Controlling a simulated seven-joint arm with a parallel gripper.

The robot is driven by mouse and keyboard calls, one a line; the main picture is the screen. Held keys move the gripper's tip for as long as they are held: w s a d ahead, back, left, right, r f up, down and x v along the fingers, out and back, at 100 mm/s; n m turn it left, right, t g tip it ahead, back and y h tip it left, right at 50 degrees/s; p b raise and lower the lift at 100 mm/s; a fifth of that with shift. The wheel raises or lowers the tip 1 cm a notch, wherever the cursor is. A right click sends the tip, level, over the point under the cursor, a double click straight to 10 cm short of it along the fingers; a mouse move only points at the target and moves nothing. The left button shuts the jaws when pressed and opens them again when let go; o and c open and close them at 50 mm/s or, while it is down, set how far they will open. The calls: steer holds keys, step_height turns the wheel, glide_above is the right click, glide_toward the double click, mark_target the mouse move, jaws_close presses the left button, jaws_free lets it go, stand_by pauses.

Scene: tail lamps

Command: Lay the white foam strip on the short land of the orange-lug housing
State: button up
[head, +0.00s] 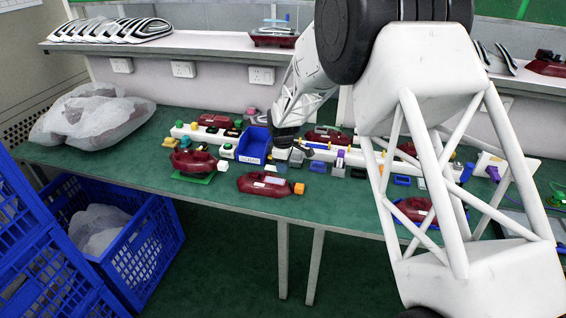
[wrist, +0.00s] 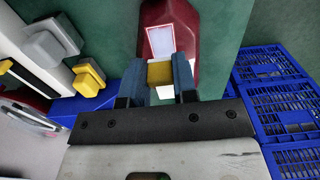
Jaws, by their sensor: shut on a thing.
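The dark red housing with the orange lug (head: 299,188) lies near the table's front edge; its body (head: 265,185) bears pale patches on top. In the wrist view a red housing (wrist: 185,25) with a white rectangle lies beyond my fingertips. My gripper (wrist: 160,70) is shut on a small yellow block (wrist: 160,74) between its blue-grey fingers. A white patch (wrist: 165,92) shows below the block; I cannot tell whether it is the foam strip or part of the housing. In the head view my gripper (head: 281,166) is over or just behind the orange-lug housing; contact cannot be told.
A blue bin (head: 253,144) stands just behind to the left. Another red housing (head: 193,161) sits on a green base farther left. A white rail (head: 355,158) and several small coloured parts line the back. Blue crates (head: 130,240) stand left of the table.

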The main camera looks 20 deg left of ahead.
mark_target(283, 182)
steer(key=shift+f, duration=1.9)
steer(key=shift+f, duration=0.8)
steer(key=o, duration=1)
steer(key=shift+r, duration=3.9)
